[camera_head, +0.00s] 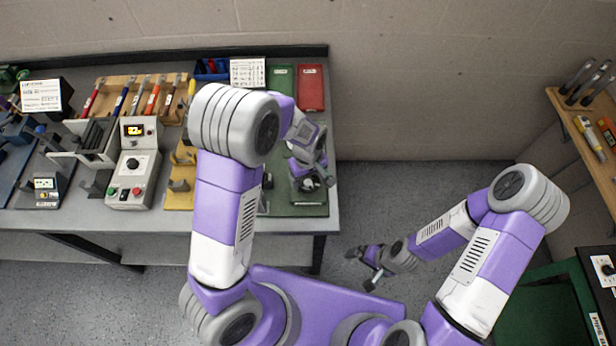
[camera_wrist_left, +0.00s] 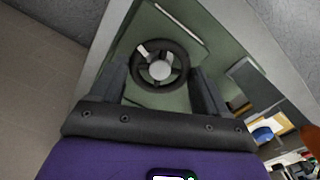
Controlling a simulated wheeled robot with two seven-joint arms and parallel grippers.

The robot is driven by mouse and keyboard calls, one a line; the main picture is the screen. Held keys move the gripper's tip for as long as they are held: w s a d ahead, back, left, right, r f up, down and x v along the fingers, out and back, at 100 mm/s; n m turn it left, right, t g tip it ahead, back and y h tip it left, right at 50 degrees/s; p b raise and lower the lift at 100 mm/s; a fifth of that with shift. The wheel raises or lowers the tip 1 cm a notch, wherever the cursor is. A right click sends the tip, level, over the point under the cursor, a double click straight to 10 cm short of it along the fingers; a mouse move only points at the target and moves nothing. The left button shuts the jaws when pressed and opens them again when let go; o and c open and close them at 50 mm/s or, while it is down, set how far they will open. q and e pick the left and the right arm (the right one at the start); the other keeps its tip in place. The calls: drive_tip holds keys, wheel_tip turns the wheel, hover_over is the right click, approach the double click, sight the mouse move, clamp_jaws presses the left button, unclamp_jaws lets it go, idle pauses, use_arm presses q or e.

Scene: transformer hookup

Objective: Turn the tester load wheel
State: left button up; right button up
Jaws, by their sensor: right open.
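The load wheel (camera_wrist_left: 160,64) is a dark ring with spokes, a pale hub and one white mark at its upper left. It sits on a green tester panel (camera_wrist_left: 182,22). In the left wrist view my left gripper (camera_wrist_left: 160,76) has its fingers apart, one on each side of the wheel; I cannot tell if they touch it. In the head view my left gripper (camera_head: 316,180) is low over the green tester base (camera_head: 300,209) at the table's right end, and the wheel is hidden there. My right gripper (camera_head: 371,268) is open and empty, off the table over the floor.
A grey tester box (camera_head: 131,178) with a lit display and knob stands on the workbench (camera_head: 230,225). A wooden shelf (camera_head: 585,130) stands at right.

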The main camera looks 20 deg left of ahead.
use_arm(q)
drive_tip(key=c, duration=0.4)
drive_tip(key=m+b, duration=0.1)
drive_tip(key=m, duration=0.2)
drive_tip(key=shift+m, duration=0.3)
drive_tip(key=shift+m+b, duration=0.3)
drive_tip(key=shift+m, duration=1.6)
drive_tip(key=o, duration=1.1)
drive_tip(key=shift+c, duration=0.2)
